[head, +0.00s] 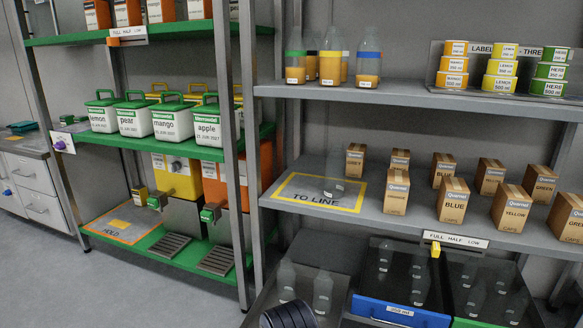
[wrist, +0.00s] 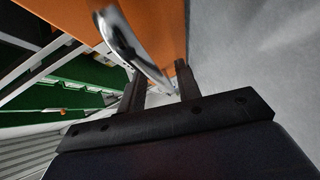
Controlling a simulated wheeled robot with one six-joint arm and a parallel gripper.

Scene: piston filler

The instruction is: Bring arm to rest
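My gripper (wrist: 160,80) shows in the wrist view as two dark fingers standing apart on a dark bar. A pale metallic strip (wrist: 135,50) with a dark slot runs behind and between the fingers; I see no clear grip on it. An orange surface (wrist: 75,15) lies beyond it. In the head view my gripper is not visible; only a dark ribbed part of my arm shows at the bottom edge.
A green-shelved rack (head: 150,140) with labelled white tubs stands at the left. A grey rack (head: 400,215) with bottles, tins and small boxes stands at the right. A blue-fronted tray (head: 400,312) is low at the front. Grey floor (head: 130,285) is clear at the lower left.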

